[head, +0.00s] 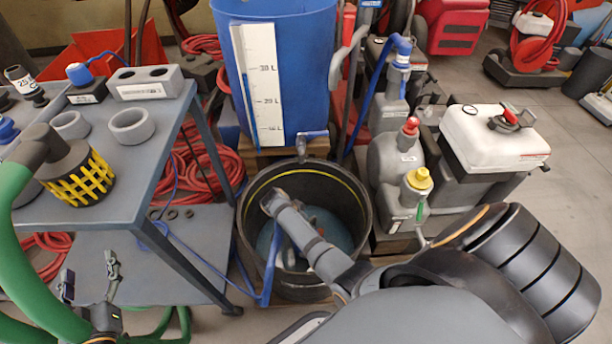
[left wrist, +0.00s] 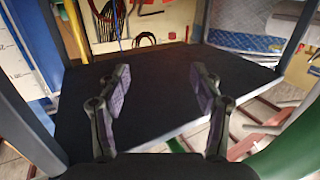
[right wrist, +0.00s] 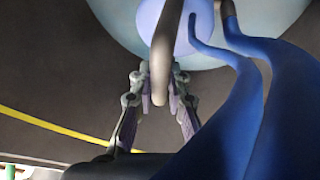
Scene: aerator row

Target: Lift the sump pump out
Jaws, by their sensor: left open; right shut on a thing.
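My right gripper (right wrist: 160,75) is shut on that handle. A pale blue round surface lies around the pump. In the head view my right arm reaches into the black tub (head: 252,272) and hides most of the pump and the grip. My left gripper (head: 89,273) is open and empty beside the bench at lower left; it also shows in the left wrist view (left wrist: 163,80).
A blue hose (head: 268,270) hangs over the tub's front left rim. The grey bench (head: 140,190) stands left of the tub. A blue barrel (head: 305,70) is behind it. Grey jugs (head: 393,160) and a white-topped tank (head: 490,140) stand right.

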